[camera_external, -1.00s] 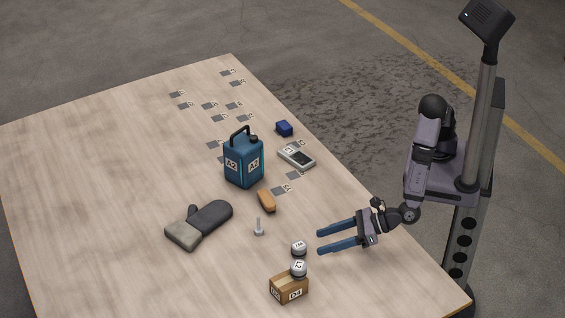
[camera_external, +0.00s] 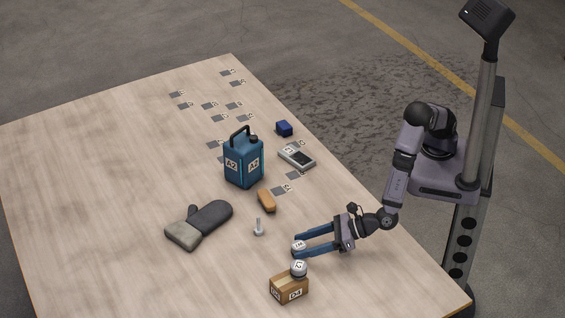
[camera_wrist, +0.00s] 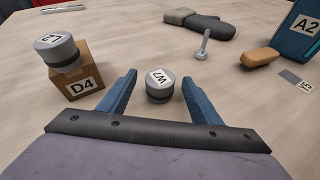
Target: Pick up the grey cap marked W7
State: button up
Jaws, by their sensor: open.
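The grey cap marked W7 (camera_wrist: 160,86) stands on the table between the blue fingertips of my gripper (camera_wrist: 160,84) in the wrist view, with a gap on each side. In the external view the W7 cap (camera_external: 298,246) is at the tips of my gripper (camera_external: 298,246), partly hidden by a finger. My gripper is open, low over the table, and holds nothing. A similar grey cap marked L2 (camera_wrist: 57,52) sits on a cardboard box marked D4 (camera_wrist: 86,82), to the left of the W7 cap in the wrist view.
A blue canister marked A2 (camera_external: 243,168) stands farther back. The box (camera_external: 289,288) is close to my gripper. The table's left part is clear.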

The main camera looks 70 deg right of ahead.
jog(key=c, duration=1.2)
jog(key=shift+r, duration=0.1)
notch_tip(320, 180, up, 10)
